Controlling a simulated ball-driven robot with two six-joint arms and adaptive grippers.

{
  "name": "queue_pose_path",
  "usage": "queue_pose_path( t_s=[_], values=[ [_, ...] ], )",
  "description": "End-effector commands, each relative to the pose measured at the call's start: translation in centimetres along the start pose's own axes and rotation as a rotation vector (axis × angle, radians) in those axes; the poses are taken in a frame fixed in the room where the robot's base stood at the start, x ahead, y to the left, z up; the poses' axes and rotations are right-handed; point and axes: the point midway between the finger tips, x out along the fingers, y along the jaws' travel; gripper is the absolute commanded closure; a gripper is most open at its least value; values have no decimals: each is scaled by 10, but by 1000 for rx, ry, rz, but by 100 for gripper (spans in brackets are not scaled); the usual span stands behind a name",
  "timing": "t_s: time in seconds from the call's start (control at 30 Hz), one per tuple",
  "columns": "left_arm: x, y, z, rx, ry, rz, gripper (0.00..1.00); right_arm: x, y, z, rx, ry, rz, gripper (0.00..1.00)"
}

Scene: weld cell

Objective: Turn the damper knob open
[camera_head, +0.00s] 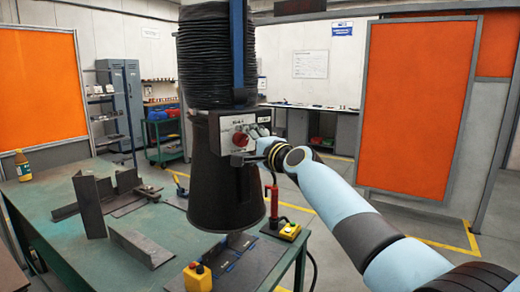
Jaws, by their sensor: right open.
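The damper knob (240,139) is red and sits on a pale control panel (228,124) on the front of the dark extraction hood (222,190). My right arm reaches in from the lower right. Its gripper (254,144) is just right of the knob, in front of the panel's right side. The gripper is open; I cannot tell whether it touches the knob. The knob's pointer direction is too small to read. My left gripper is not in view.
The hood hangs from a black ribbed hose (217,60) over a green table (150,225). Steel angle pieces (140,246), a yellow bottle (23,166), a yellow button box (197,277) and a red-handled tool (274,206) are on the table. Orange screens (418,105) stand behind.

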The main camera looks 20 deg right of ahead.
Motion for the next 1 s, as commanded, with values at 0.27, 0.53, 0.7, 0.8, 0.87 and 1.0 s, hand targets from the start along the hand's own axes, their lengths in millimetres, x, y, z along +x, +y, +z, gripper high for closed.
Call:
queue_pose_path(
  t_s=[0.27,0.53,0.7,0.8,0.87,1.0],
  values=[
    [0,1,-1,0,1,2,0,-60,2,-1,-3,2,2,40],
    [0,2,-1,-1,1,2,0,-100,1,0,-1,2,1,40],
    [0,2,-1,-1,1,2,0,-106,0,0,0,1,1,40],
    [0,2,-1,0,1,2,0,-106,0,0,0,1,1,40],
    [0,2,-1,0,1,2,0,-105,0,0,0,1,1,40],
    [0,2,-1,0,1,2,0,-105,0,0,0,1,1,40]
  ],
)
